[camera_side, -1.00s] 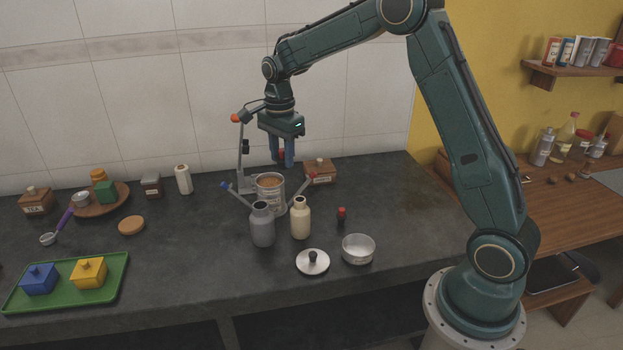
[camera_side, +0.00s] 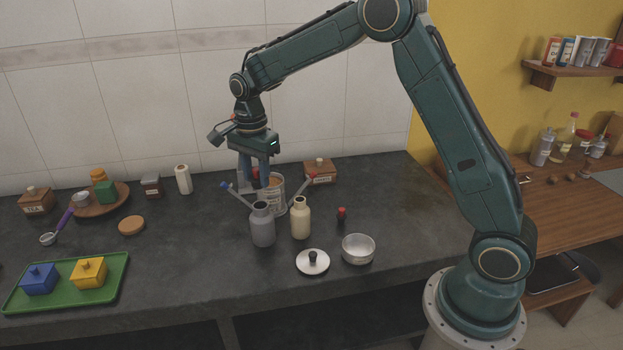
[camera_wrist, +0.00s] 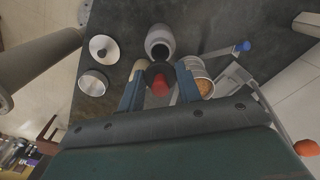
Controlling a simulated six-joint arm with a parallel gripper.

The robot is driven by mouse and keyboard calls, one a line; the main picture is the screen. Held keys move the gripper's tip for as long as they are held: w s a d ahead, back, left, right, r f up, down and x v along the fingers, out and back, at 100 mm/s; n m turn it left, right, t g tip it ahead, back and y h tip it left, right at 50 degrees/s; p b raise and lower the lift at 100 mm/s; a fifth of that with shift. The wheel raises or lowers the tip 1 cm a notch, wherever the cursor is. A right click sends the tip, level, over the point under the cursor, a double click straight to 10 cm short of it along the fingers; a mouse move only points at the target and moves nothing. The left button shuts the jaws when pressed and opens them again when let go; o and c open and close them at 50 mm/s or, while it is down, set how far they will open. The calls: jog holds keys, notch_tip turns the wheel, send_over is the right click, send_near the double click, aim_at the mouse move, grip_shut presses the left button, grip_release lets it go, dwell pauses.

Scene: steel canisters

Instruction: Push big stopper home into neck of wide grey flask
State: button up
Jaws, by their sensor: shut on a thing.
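The wide grey flask (camera_side: 262,227) stands upright on the dark counter. Its dark open mouth shows in the wrist view, on the grey flask (camera_wrist: 158,42). My gripper (camera_side: 254,184) points down in the side view, above and slightly left of the flask's neck. In the wrist view my gripper (camera_wrist: 160,76) is shut on a stopper (camera_wrist: 160,86) with a red part and a dark part. The stopper is clear of the flask mouth. In the side view the fingers mostly hide it.
A cream flask (camera_side: 300,219) stands close right of the grey one. A tin (camera_side: 278,198) and rods with blue (camera_side: 225,186) and red ends stand close behind. A small red-topped stopper (camera_side: 342,214), a lid (camera_side: 312,263) and a steel bowl (camera_side: 358,250) lie to the right.

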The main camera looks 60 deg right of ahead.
aim_at(258, 188)
jog(key=shift+f, duration=2.35)
jog(key=shift+f, duration=0.9)
dwell(0.7)
jog(key=o, duration=1.3)
jog(key=shift+o, duration=0.2)
jog(key=shift+r, duration=3)
